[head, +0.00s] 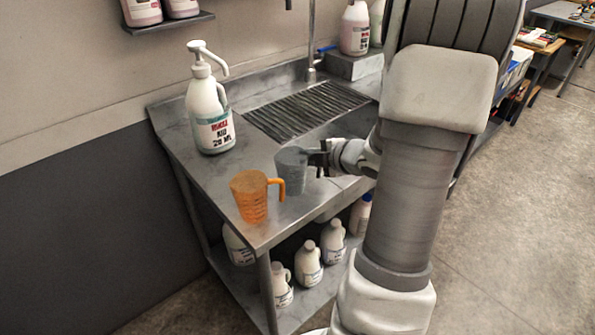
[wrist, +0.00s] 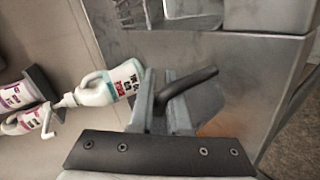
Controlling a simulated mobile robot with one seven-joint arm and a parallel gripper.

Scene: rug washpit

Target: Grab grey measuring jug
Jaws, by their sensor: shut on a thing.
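The grey measuring jug (head: 291,172) is upright at the steel bench's front part, right of the orange measuring jug (head: 249,197). My gripper (head: 318,158) reaches it from the right and is shut on it at its handle side. I cannot tell if the jug's base touches the bench. In the wrist view my gripper (wrist: 166,98) shows with a dark bar between and beyond its fingers; the jug's body is hard to make out there.
A white pump bottle (head: 210,105) stands behind on the steel bench (head: 183,147), near a slatted drain (head: 305,108). Several bottles (head: 308,265) stand on the shelf below. My arm hides the bench's right part. Open floor lies to the right.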

